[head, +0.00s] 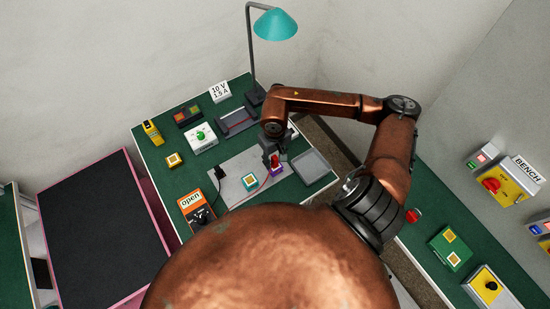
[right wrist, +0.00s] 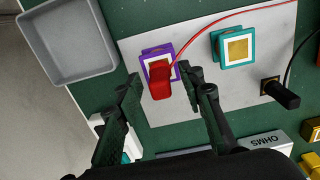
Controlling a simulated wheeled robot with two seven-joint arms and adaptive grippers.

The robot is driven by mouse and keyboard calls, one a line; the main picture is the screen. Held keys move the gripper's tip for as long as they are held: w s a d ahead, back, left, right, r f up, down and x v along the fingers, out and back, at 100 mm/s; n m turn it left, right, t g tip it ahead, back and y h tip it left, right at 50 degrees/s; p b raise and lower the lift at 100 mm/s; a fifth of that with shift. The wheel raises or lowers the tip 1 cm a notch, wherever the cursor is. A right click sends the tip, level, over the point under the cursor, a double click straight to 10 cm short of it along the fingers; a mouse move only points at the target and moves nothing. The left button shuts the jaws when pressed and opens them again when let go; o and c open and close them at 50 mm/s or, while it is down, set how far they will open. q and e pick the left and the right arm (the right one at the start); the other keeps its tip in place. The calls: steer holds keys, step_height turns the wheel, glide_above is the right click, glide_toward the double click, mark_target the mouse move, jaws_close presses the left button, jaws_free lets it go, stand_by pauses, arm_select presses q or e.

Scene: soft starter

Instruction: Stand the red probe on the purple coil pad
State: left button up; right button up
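The red probe (right wrist: 160,84) appears upright at the purple coil pad (right wrist: 147,66), covering part of its white and gold face. A red lead runs from it to the upper right. In the head view the red probe (head: 275,160) shows just above the purple pad (head: 278,171). My right gripper (right wrist: 165,82) is open, its fingers on either side of the probe with a visible gap on each side. It also shows in the head view (head: 270,150), partly hiding the probe. Whether the probe's foot touches the pad is hidden. My left gripper is not in view.
A teal coil pad (right wrist: 221,62) and a black probe (right wrist: 281,95) are on the same grey plate (right wrist: 199,27). An empty grey tray (right wrist: 65,42) lies beside it. An orange meter reading "open" (head: 191,200) and a lamp (head: 275,24) are on the green bench.

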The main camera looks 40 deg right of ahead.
step_height(320, 180, up, 12)
stand_by(0.5)
stand_by(0.5)
